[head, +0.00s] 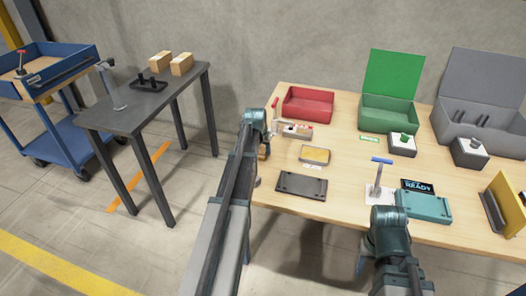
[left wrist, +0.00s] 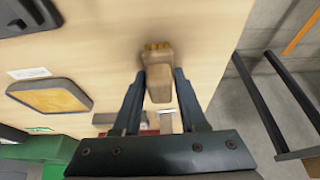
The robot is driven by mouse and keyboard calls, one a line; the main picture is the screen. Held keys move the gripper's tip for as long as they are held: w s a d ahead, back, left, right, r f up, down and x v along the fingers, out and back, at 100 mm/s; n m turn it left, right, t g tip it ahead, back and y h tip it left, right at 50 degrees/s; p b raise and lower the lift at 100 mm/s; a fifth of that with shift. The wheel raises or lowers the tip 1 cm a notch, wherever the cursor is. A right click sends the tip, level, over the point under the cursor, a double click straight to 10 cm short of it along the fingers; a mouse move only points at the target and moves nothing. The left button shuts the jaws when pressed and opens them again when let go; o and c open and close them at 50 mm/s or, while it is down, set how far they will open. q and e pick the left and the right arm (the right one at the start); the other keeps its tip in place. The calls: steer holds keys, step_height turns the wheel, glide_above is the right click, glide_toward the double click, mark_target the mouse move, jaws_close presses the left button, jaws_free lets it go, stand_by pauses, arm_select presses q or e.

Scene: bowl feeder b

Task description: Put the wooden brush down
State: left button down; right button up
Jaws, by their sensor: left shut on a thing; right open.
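My left gripper (head: 262,150) is over the left edge area of the wooden table (head: 340,218). It is shut on the wooden brush (left wrist: 160,82), whose tan body shows between the two fingers in the left wrist view (left wrist: 155,92). The brush's yellow-brown bristles (left wrist: 158,46) point away from the gripper, close to the tabletop. Whether they touch it I cannot tell. In the head view the brush is mostly hidden by my left arm. My right gripper (head: 388,222) is open at the table's front edge, its fingers mostly hidden.
A dark flat plate (head: 301,186) and a yellow-topped pad (head: 315,155) lie right of my left gripper. Red (head: 307,105), green (head: 388,112) and grey (head: 480,130) bins stand behind. A blue-handled tool (head: 380,172) and teal block (head: 425,206) are near my right gripper.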

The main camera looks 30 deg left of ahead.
arm_select(q)
steer(key=shift+f, duration=0.1)
steer(key=shift+c, duration=2.2)
jaws_free()
steer(key=p+v, duration=1.1)
steer(key=v, duration=0.1)
